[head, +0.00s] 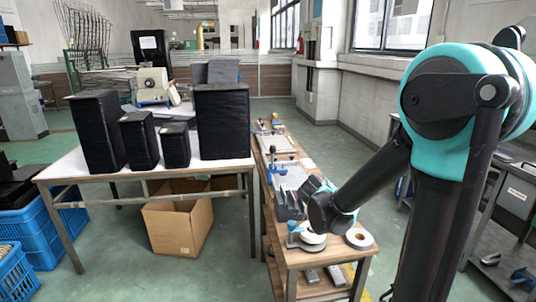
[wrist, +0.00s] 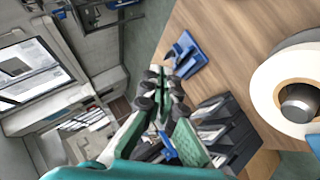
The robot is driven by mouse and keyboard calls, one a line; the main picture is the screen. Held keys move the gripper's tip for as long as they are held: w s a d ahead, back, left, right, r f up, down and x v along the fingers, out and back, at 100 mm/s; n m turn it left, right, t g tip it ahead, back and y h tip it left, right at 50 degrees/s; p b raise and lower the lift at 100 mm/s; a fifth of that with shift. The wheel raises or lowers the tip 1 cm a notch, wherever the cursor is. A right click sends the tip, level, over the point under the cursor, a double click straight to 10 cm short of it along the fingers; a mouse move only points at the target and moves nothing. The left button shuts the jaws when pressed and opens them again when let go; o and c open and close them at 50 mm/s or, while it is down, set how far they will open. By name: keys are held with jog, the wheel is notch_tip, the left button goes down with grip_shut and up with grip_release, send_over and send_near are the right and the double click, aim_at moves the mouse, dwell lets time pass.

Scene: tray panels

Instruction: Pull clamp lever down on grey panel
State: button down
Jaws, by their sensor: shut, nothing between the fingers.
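In the head view a light grey panel (head: 292,177) lies on the long wooden bench, with a small upright blue part (head: 272,155) at its left side. I cannot tell whether that part is the clamp lever. A second grey panel (head: 278,144) lies farther back. In the wrist view my gripper (wrist: 160,78) is shut and empty, above the bench edge. A blue bracket-like piece (wrist: 186,55) lies on the wood just beyond the fingertips, apart from them. In the head view the end of my arm is over the near part of the bench, nearer than the panels; the fingertips are not clear there.
A dark file holder (head: 288,203) stands on the bench beside my arm; it also shows in the wrist view (wrist: 238,135). A tape roll (head: 359,239) and a white roll (wrist: 262,88) are near. Left stands a table (head: 70,167) with black boxes. Green floor lies between.

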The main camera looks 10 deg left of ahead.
aim_at(273, 157)
jog(key=w+a+r+n+t+y, duration=0.1)
jog(key=w+a+r+n+t, duration=0.1)
jog(key=a, duration=0.8)
jog(key=w+a+r+n+t+y, duration=0.1)
jog(key=w+a+n, duration=0.4)
jog(key=a, duration=0.5)
jog(key=w+a+r+n+t+y, duration=0.2)
jog(key=a+t, duration=0.3)
jog(key=a, duration=0.4)
jog(key=shift+w+a+r+n, duration=0.35)
jog(key=shift+w+a+n, duration=0.05)
jog(key=shift+w+n, duration=0.45)
jog(key=w+d, duration=0.3)
jog(key=w, duration=0.9)
jog(key=shift+w+d+r, duration=0.15)
jog(key=shift+w+r, duration=0.1)
jog(key=shift+w, duration=0.15)
